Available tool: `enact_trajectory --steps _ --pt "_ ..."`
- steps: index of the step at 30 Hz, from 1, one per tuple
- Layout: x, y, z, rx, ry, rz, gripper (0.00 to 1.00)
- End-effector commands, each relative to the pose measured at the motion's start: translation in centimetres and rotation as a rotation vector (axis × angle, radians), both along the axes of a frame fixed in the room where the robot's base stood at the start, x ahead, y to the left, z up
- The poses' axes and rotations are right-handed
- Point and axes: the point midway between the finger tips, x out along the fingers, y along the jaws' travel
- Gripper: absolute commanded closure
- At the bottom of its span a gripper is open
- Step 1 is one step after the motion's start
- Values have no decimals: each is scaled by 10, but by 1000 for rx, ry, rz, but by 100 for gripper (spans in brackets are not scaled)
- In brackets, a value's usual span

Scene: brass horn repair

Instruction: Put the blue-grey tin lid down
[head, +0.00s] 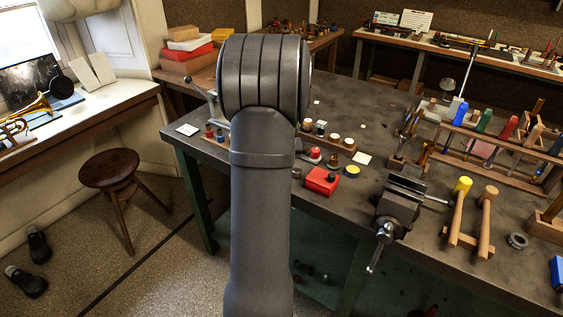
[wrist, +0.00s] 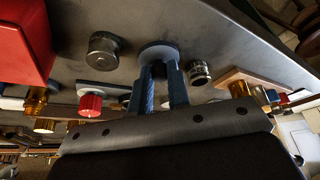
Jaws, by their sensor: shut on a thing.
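The blue-grey tin lid (wrist: 158,48) is a flat round disc in the wrist view, held at the tips of my gripper (wrist: 161,72). The two blue fingers are shut on it. The grey bench top (wrist: 215,40) lies just beyond the lid; I cannot tell whether the lid touches it. In the head view my own arm hides the gripper and the lid.
Near the lid in the wrist view are a dark round metal tin (wrist: 103,50), a small metal jar (wrist: 199,72), a red-capped item (wrist: 90,104) and a large red box (wrist: 22,42). A vise (head: 398,206) and mallets (head: 458,215) stand to the right in the head view.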

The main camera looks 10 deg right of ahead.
Motion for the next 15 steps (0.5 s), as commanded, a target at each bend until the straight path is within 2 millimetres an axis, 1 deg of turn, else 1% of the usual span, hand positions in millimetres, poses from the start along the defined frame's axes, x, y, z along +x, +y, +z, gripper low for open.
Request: enact_trajectory --steps 11,12,14,15 --pt "0 0 -5 0 -1 0 100" --pt "0 0 -4 0 -2 0 78" --pt "0 0 -4 0 -2 0 66" --pt "0 0 -4 0 -2 0 62"
